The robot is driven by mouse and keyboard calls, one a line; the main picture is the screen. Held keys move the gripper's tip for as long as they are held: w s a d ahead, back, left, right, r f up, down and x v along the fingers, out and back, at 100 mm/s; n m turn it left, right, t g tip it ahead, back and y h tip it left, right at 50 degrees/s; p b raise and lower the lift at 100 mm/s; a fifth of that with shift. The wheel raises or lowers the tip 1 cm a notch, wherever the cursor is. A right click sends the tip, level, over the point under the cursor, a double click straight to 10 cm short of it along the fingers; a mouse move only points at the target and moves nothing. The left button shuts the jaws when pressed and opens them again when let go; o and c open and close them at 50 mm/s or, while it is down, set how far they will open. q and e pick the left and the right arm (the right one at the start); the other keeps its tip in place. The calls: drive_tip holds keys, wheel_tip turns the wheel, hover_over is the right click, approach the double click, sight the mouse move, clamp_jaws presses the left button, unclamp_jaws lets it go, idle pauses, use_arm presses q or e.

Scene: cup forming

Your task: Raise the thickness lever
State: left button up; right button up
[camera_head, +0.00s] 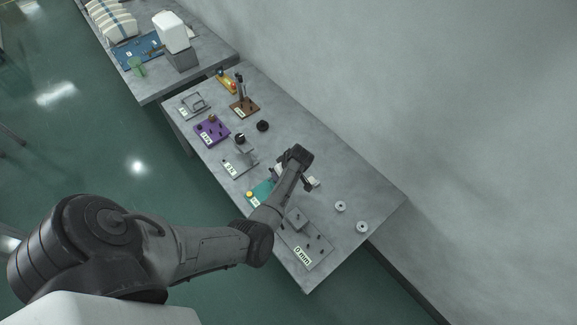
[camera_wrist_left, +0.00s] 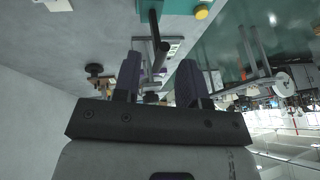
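My left gripper (camera_wrist_left: 158,78) shows its two fingers apart in the left wrist view. In the head view the left gripper (camera_head: 307,182) is over the table beside the teal plate (camera_head: 262,190). A dark rod (camera_wrist_left: 154,30), possibly the thickness lever, shows beyond and between the fingers in the wrist view, near the teal plate (camera_wrist_left: 180,6) and its yellow knob (camera_wrist_left: 201,12). I cannot tell whether the fingers touch the rod. In the head view my arm hides part of the teal plate, and I cannot make out the lever there. My right gripper is out of view.
The grey table (camera_head: 345,180) also holds a grey plate (camera_head: 318,243) marked "0 mm", a purple plate (camera_head: 211,131), a brown plate (camera_head: 243,107) and two small metal discs (camera_head: 340,206) on the right. A grey wall (camera_head: 430,90) runs along the back. The table's right side is mostly clear.

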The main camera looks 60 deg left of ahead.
use_arm(q)
drive_tip(key=v, duration=0.9)
drive_tip(key=shift+d+r, duration=0.2)
drive_tip(key=shift+r, duration=0.15)
drive_tip(key=shift+w, duration=0.1)
